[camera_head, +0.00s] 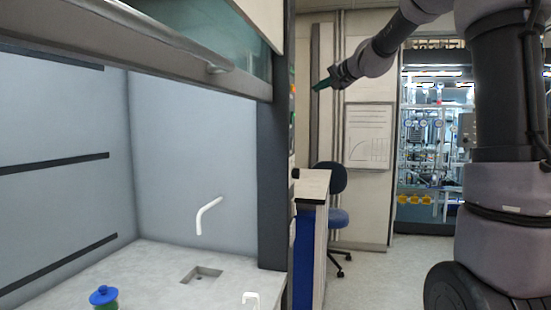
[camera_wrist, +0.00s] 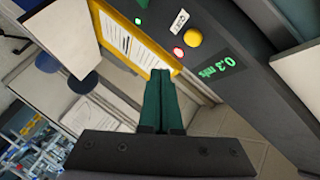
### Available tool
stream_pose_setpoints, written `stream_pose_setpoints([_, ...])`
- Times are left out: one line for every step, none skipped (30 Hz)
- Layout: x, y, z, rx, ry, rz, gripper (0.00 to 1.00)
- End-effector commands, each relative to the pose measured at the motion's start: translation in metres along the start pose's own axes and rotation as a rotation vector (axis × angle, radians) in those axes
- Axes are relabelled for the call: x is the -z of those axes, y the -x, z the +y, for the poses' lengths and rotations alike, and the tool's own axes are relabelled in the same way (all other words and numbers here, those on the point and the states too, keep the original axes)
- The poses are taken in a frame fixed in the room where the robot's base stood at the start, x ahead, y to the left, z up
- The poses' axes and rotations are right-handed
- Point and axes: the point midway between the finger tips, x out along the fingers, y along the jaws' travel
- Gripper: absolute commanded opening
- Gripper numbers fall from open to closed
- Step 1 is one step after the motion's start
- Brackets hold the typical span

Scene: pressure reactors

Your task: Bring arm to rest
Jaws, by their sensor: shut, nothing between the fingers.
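My gripper (camera_head: 319,87) is at the end of my raised arm in the head view, right of the fume hood's dark side post and above the bench and chair. In the wrist view my gripper (camera_wrist: 161,74) shows its two green fingers together, with nothing between them. Its fingertips appear in front of a yellow-edged sheet (camera_wrist: 128,40) and beside the dark control panel (camera_wrist: 215,55) with a lit green readout. The distance from the fingertips to the panel cannot be told.
The fume hood (camera_head: 272,170) fills the left, its sash (camera_head: 190,62) raised. Inside are a sink (camera_head: 202,274), a white spout (camera_head: 208,214) and a blue-capped bottle (camera_head: 104,297). A blue chair (camera_head: 334,217) stands by a bench (camera_head: 311,186). A glassware rig (camera_head: 433,140) is behind.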

Motion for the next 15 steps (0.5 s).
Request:
stream_pose_setpoints([-0.002,0.003,-0.001,-0.002,0.003,-0.004,0.0])
stream_pose_setpoints([-0.005,0.005,-0.001,-0.004,0.006,-0.009,0.0])
stream_pose_setpoints([-0.01,0.011,-0.002,-0.01,0.012,-0.018,0.0])
stream_pose_setpoints([-0.016,0.017,-0.002,-0.017,0.017,-0.028,0.0])
stream_pose_setpoints([-0.024,0.024,-0.002,-0.025,0.026,-0.041,0.0])
stream_pose_setpoints([-0.036,0.035,-0.002,-0.04,0.036,-0.062,0.0])
stream_pose_setpoints([-0.046,0.045,0.0,-0.054,0.046,-0.08,0.0])
stream_pose_setpoints([-0.057,0.057,0.002,-0.07,0.056,-0.099,0.0])
stream_pose_setpoints([-0.074,0.072,0.005,-0.095,0.069,-0.127,0.0])
stream_pose_setpoints([-0.087,0.085,0.009,-0.116,0.081,-0.148,0.0])
stream_pose_setpoints([-0.099,0.097,0.014,-0.137,0.09,-0.168,0.0])
stream_pose_setpoints([-0.116,0.114,0.021,-0.169,0.103,-0.193,0.0])
stream_pose_setpoints([-0.128,0.126,0.027,-0.193,0.111,-0.211,0.0])
stream_pose_setpoints([-0.14,0.139,0.034,-0.218,0.121,-0.228,0.0])
stream_pose_setpoints([-0.155,0.155,0.043,-0.252,0.133,-0.249,0.0])
